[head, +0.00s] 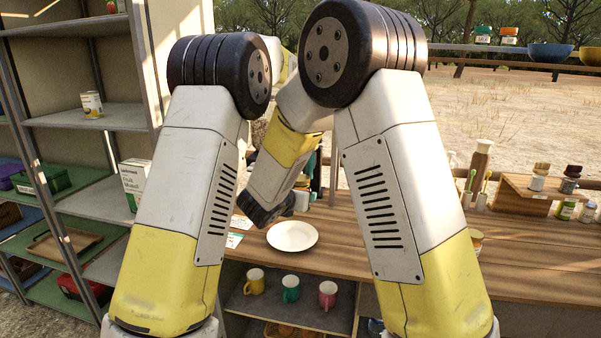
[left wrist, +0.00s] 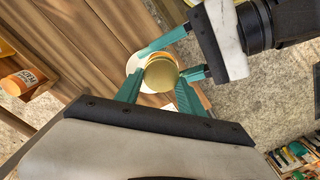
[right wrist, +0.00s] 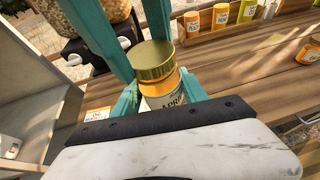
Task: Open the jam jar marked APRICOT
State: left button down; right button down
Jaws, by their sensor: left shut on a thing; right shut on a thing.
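The jam jar (right wrist: 162,98) has an orange band under its lid and a pale label, on which the letters "APR" show in the right wrist view. Its gold lid (right wrist: 152,60) sits at the top of the jar; it also shows from above in the left wrist view (left wrist: 161,75). My right gripper (right wrist: 158,95) is shut on the jar's body below the lid. My left gripper (left wrist: 158,92) is shut with its teal fingers on either side of the lid. In the head view my arms largely hide the jar.
A white plate (head: 292,236) lies on the wooden counter (head: 540,248). Several mugs (head: 291,288) stand on a shelf below. Small jars stand on a wooden riser (head: 520,192) at right. A shelving unit (head: 75,118) stands at left. The counter between plate and riser is mostly clear.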

pick_arm(q)
jog(key=shift+w+n, duration=0.15)
jog(key=shift+n, duration=0.15)
jog(key=c, duration=0.7)
grip_release()
